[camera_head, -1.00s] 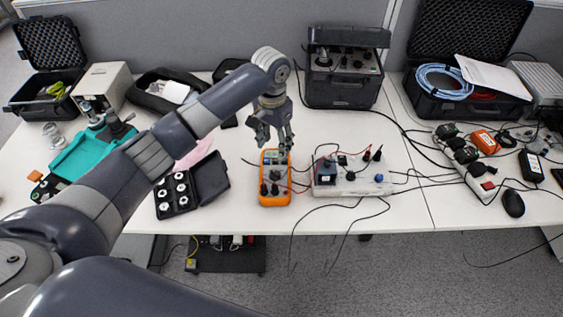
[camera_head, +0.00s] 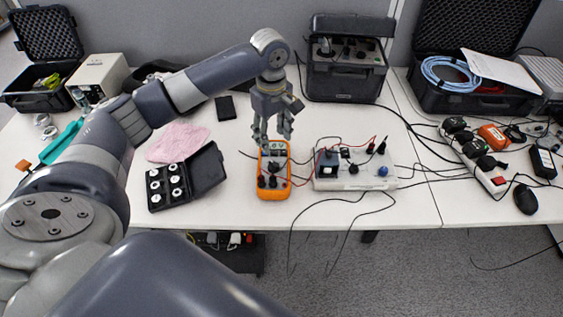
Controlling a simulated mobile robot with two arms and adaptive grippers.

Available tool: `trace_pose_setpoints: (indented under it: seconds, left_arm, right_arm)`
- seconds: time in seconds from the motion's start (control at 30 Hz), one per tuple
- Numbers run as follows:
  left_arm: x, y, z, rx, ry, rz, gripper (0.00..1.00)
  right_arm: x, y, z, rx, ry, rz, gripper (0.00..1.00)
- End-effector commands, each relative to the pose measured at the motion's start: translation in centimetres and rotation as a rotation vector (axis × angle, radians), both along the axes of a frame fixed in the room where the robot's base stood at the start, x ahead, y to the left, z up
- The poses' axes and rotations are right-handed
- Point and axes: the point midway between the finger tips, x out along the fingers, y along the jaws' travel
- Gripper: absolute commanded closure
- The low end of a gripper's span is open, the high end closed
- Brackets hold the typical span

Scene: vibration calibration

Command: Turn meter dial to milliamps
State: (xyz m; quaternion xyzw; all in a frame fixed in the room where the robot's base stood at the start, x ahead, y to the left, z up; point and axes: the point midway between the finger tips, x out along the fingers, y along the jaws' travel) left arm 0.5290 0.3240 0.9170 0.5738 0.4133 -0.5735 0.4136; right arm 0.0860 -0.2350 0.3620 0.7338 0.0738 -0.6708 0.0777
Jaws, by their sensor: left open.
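An orange multimeter (camera_head: 273,192) lies on the white table near its front edge, with a dark dial (camera_head: 273,167) at its middle and leads plugged into its lower end. My left gripper (camera_head: 272,137) points down over the top end of the meter, just above or beyond its display. Its fingers are open and empty. The gripper partly hides the meter's top edge. The dial's markings are too small to read. My right gripper is not in view.
A black case of white weights (camera_head: 186,176) lies to the left. A black instrument case (camera_head: 345,60) stands behind.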

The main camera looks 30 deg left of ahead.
Motion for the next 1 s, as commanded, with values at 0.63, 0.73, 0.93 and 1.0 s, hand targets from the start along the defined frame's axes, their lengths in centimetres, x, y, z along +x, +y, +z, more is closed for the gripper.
trace_pose_setpoints:
  seconds: [0.63,0.73,0.93,1.0]
  left_arm:
    - [0.0,0.0,-9.9,0.0,0.001,-0.001,0.51]
    - [-0.1,0.0,-10.4,0.002,0.002,-0.001,0.51]
    - [0.0,0.0,-10.6,0.001,0.0,-0.002,0.51]
    - [0.0,0.0,-10.6,0.001,0.0,-0.002,0.51]
  right_arm:
    - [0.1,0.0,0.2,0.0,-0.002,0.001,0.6]
    - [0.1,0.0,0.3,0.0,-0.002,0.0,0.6]
    - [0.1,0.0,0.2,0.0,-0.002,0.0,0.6]
    - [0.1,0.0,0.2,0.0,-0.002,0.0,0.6]
